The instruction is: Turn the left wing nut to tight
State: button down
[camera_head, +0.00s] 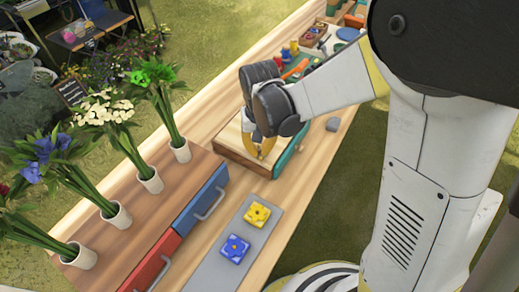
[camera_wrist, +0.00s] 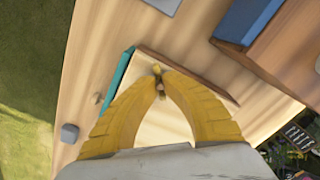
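The wooden press (camera_head: 232,135), a pale-topped board with a teal edge, lies flat on the bench under my gripper; its pale top also shows in the wrist view (camera_wrist: 150,128). My gripper (camera_head: 263,154) points down at the press's near end. Its yellow fingers curve together in the wrist view (camera_wrist: 160,84), with their tips close. A small brownish wing nut (camera_wrist: 157,69) shows between and just beyond the tips, mostly covered by them. The fingers appear shut on it. Its turn angle is hard to read. I cannot make out another wing nut.
A grey mat (camera_head: 215,273) with yellow (camera_head: 257,214) and blue (camera_head: 235,248) square pieces lies at the front. A cabinet with blue (camera_head: 203,201) and red (camera_head: 152,264) drawers, and white flower vases (camera_head: 180,151), stand left. A small grey block (camera_head: 333,124) sits to the right.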

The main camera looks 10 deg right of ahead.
jog(key=m, duration=0.6)
jog(key=shift+m, duration=0.3)
jog(key=m, duration=1.2)
jog(key=shift+m, duration=0.3)
jog(key=m, duration=0.6)
jog(key=shift+m, duration=0.4)
jog(key=c, duration=1.3)
grip_release()
